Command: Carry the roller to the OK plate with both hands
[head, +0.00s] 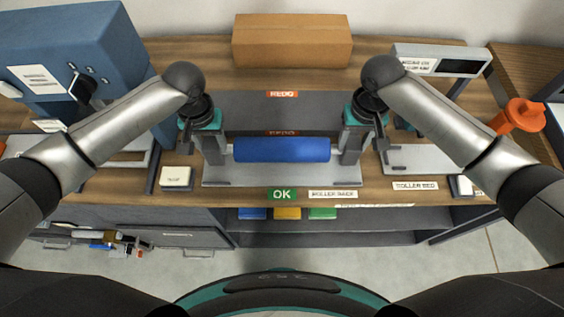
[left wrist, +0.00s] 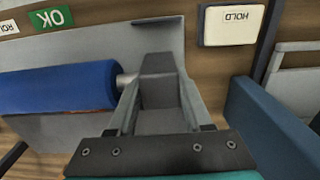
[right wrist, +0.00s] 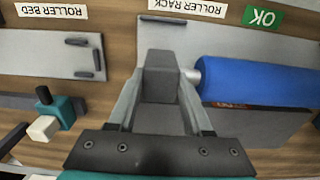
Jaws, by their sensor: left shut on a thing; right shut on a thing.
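The blue roller (head: 282,149) lies level, left to right, between my two grippers, over the light grey plate (head: 282,176) with the green OK label (head: 282,194) at its front edge. My left gripper (head: 213,156) is shut on the grey block at the roller's left end; the block (left wrist: 160,75) shows between the fingers in the left wrist view. My right gripper (head: 351,156) is shut on the matching right block (right wrist: 162,75). The roller also shows in both wrist views (left wrist: 62,87) (right wrist: 255,80). I cannot tell whether it touches the plate.
A dark grey plate with a REDO label (head: 282,94) is directly behind. A cardboard box (head: 292,41) stands at the back, a blue machine (head: 75,50) at left. A HOLD block (head: 176,177) is left of the OK plate; the roller bed (head: 428,158) is at right.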

